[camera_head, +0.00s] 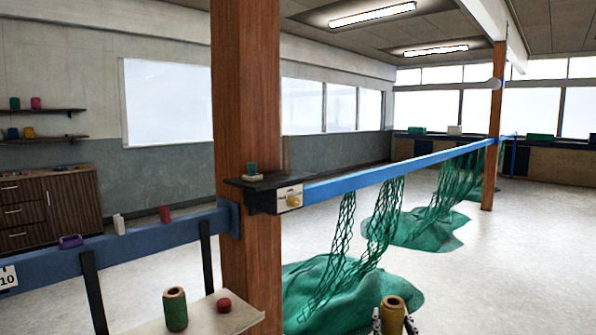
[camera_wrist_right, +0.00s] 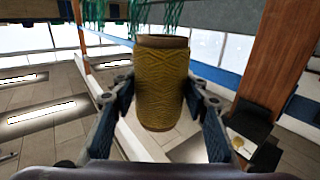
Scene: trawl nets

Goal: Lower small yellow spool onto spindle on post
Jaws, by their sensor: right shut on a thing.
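The small yellow spool (camera_head: 394,314) is at the bottom of the head view, upright. My right gripper (camera_head: 394,325) is shut on it from both sides. In the right wrist view the spool (camera_wrist_right: 160,85) fills the middle, between the two fingers of my right gripper (camera_wrist_right: 160,110). The brown wooden post (camera_head: 246,100) stands left of the spool, with a dark shelf (camera_head: 262,181) on it. A small green spool (camera_head: 252,168) stands on that shelf. I cannot make out a bare spindle. The held spool is apart from the post and shelf. My left gripper is not in view.
A blue rail (camera_head: 400,167) runs right from the post, with green nets (camera_head: 345,275) hanging and heaped below. A pale bench (camera_head: 195,318) holds a green spool (camera_head: 175,309) and a red object (camera_head: 224,305). Another blue rail (camera_head: 150,235) runs left.

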